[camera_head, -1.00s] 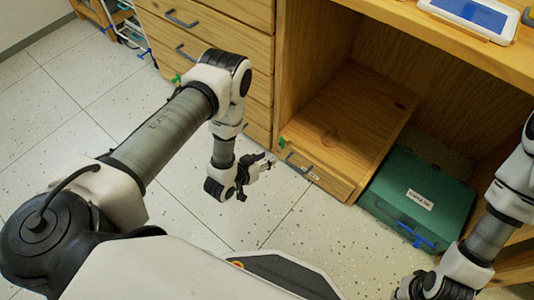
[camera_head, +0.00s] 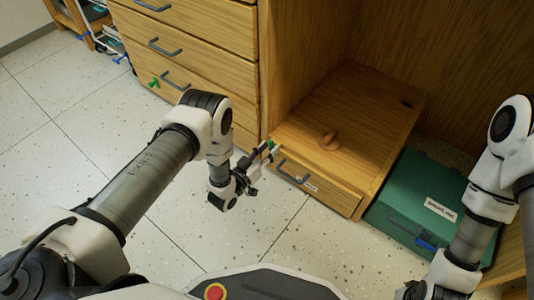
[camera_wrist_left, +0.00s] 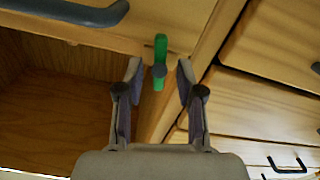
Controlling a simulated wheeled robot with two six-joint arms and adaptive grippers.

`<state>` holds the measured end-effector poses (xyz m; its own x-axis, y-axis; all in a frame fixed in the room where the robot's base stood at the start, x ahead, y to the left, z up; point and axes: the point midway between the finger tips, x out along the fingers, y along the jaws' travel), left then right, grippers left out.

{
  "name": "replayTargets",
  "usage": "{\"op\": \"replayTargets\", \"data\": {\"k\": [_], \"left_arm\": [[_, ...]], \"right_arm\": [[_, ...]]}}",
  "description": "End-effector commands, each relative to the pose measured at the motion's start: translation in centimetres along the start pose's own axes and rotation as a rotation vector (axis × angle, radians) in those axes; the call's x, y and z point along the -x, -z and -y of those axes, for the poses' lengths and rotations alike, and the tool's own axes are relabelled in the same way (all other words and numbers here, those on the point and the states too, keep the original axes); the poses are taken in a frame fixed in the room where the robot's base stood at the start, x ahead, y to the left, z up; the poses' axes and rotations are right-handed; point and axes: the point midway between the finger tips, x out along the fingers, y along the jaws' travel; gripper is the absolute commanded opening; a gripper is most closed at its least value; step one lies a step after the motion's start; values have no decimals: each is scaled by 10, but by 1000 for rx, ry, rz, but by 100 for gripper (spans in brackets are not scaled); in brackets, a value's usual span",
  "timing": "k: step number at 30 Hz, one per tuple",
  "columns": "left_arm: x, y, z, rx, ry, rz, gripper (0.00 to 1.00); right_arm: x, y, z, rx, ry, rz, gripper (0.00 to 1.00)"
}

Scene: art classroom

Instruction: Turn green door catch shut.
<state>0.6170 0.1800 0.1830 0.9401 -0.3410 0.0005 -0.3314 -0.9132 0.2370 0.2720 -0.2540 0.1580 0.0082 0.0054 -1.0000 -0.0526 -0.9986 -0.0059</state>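The green door catch (camera_head: 271,146) is on the front edge of the wooden cabinet, by the upper left corner of a low drawer front. In the left wrist view the catch (camera_wrist_left: 161,48) stands upright in the picture, with a grey round pivot at its lower half. My left gripper (camera_head: 262,158) is right at the catch. In the left wrist view its two fingers (camera_wrist_left: 159,72) are apart, one on each side of the catch, with gaps visible. My right gripper (camera_head: 415,291) is low at the bottom edge, mostly cut off or hidden by its arm.
The low drawer (camera_head: 318,184) has a grey handle and a label. A brown knob-like object (camera_head: 329,140) is on the wooden surface above it. A green case (camera_head: 405,204) stands to the right. Another green catch (camera_head: 154,82) is on the drawer stack at left. Floor in front is clear.

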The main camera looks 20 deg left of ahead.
Motion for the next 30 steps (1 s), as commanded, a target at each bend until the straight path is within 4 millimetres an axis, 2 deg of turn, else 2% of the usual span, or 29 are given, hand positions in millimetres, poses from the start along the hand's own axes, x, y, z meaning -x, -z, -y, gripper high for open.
{"op": "replayTargets", "data": {"k": [5, 6, 8, 9, 15, 21, 30], "left_arm": [[0, 1, 0, 0, 0, 1, 38], [0, 1, 0, 0, 0, 1, 23], [0, 1, 0, 0, 0, 1, 2], [0, 0, 0, 0, 0, 1, 0], [0, 2, -1, -16, 0, 1, 0], [1, 3, -2, -204, 0, 3, 0], [0, 0, -2, -257, 0, 1, 0]], "right_arm": [[1, 0, 0, 0, 0, -1, 0], [1, 0, 0, 0, 0, -1, 0], [1, 0, 0, 0, 0, -1, 0], [1, 0, 0, 0, 0, -1, 0], [4, 0, 0, 0, 0, 0, 0], [21, -1, 0, 4, 1, 2, 0], [20, -1, 1, 5, 1, 3, 0]]}}
